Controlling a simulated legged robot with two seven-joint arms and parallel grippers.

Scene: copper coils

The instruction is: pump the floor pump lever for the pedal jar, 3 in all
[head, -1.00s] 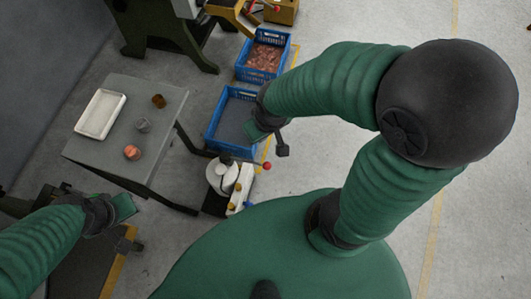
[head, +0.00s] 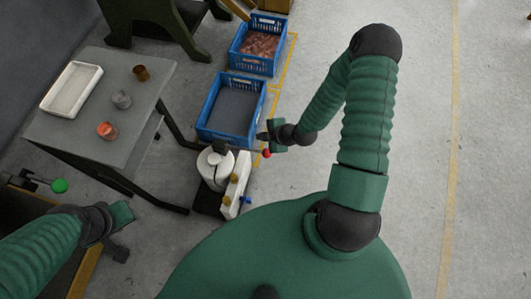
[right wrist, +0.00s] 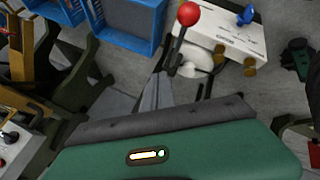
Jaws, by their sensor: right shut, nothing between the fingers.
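The floor pump lever (right wrist: 175,60) is a thin dark rod with a red ball, standing at the white floor unit (head: 236,184). Its red ball (head: 267,153) shows just below my right gripper (head: 264,136) in the head view. A white round jar (head: 215,168), perhaps the pedal jar, stands on a dark base beside that unit. My right gripper is shut and empty. In the right wrist view its fingertips (right wrist: 157,88) lie close to the rod; I cannot tell whether they touch. My left gripper (head: 124,214) is at the lower left, away from the pump; its jaw opening is unclear.
A blue crate (head: 207,111) stands behind the pump, with another blue crate of copper pieces (head: 259,46) beyond. A grey table (head: 90,140) at left carries a white tray (head: 55,105) and small cups. A green-ball lever (head: 59,185) is near my left arm. Floor at right is clear.

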